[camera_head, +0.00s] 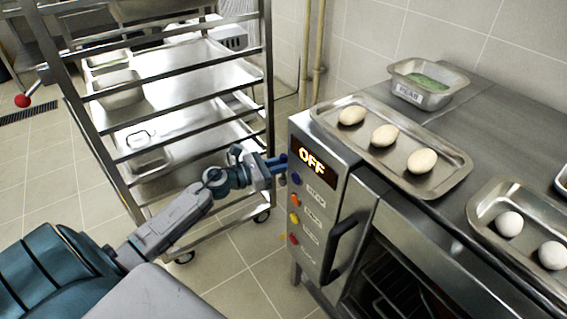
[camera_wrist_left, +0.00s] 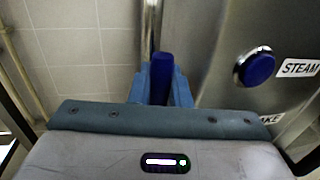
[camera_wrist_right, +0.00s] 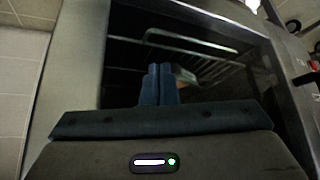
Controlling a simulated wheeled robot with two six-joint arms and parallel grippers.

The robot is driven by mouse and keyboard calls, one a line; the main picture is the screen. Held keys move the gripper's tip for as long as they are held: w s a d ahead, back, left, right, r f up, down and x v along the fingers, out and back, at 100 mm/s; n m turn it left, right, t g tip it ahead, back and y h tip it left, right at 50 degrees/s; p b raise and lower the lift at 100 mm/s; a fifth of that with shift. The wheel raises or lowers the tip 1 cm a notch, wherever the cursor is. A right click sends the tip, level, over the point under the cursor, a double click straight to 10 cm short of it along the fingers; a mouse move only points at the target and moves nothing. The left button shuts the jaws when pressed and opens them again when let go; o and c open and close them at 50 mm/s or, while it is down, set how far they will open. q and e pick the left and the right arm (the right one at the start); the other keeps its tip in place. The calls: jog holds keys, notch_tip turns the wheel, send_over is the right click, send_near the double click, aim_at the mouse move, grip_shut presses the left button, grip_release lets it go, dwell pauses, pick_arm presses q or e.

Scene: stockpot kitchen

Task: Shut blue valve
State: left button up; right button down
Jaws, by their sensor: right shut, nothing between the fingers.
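The blue valve's dark blue handle (camera_wrist_left: 162,72) shows beside a thin metal pipe at the oven's edge. The fingers of my left gripper (camera_wrist_left: 160,88) stand on both sides of the handle; I cannot tell whether they press on it. In the head view, my left gripper (camera_head: 277,165) is at the left edge of the oven's control panel, and the valve cannot be told apart from the blue fingers there. My right gripper (camera_wrist_right: 158,84) is shut and empty in front of the dark oven window, with a wire rack behind the glass. It is outside the head view.
The oven panel (camera_head: 318,205) has an OFF display (camera_head: 312,161) and several coloured buttons, including a blue button (camera_wrist_left: 256,66) close to my left gripper. A black door handle (camera_head: 341,245) sticks out. A metal rack trolley (camera_head: 266,80) stands close behind my left arm.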

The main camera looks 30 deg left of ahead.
pick_arm(q)
grip_shut()
